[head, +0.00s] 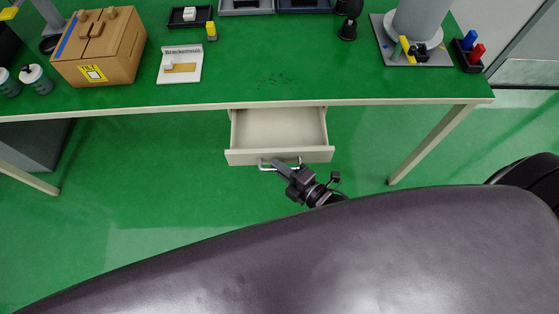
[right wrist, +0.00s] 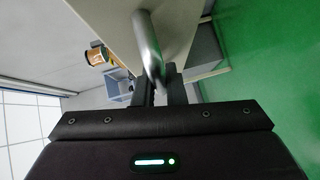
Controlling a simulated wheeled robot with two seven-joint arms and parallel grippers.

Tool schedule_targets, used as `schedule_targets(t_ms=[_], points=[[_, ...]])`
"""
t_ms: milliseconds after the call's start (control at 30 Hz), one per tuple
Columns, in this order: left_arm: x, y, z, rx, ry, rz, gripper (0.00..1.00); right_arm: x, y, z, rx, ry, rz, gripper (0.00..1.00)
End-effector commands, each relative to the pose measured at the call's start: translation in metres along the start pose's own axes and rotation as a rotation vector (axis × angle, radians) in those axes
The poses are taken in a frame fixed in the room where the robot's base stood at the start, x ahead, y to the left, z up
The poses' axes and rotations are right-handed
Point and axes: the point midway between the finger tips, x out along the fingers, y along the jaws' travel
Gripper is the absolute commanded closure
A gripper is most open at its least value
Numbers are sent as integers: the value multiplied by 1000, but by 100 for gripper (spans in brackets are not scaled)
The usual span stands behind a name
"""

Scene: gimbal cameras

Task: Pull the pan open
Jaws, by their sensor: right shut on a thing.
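The pan is a pale drawer (head: 279,130) under the green-topped table. It stands pulled out toward me in the head view, and its inside looks empty. Its metal bar handle (head: 265,164) is on the front face, and it also shows large in the right wrist view (right wrist: 149,50). My right gripper (head: 281,167) is at the handle, with its two fingers (right wrist: 161,84) shut around the bar. The exact contact is partly hidden by the bar. My left gripper is not in either view.
The green table (head: 330,80) carries a cardboard box (head: 118,60), a white board (head: 180,75) and a grey cylinder (head: 420,20). A table leg (head: 432,145) stands right of the drawer. The green floor (head: 150,180) in front is clear.

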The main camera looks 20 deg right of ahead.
Motion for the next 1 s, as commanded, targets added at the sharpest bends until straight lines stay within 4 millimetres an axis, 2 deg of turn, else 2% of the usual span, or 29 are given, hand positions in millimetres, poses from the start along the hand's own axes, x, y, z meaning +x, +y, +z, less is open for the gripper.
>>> schedule_targets(t_ms=[67,100,167,467,567,833,1000], points=[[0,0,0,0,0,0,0,0,-1,0,0,-1,-3,100],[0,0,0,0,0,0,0,0,-1,1,0,-1,-3,85],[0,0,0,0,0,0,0,0,-1,1,0,-1,-3,80],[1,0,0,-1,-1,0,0,-3,-1,0,0,0,-2,80],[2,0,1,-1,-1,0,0,-14,-2,0,-1,0,-3,80],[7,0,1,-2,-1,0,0,-60,-3,0,-1,0,-6,80],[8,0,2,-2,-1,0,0,-76,-2,1,0,0,-3,80]])
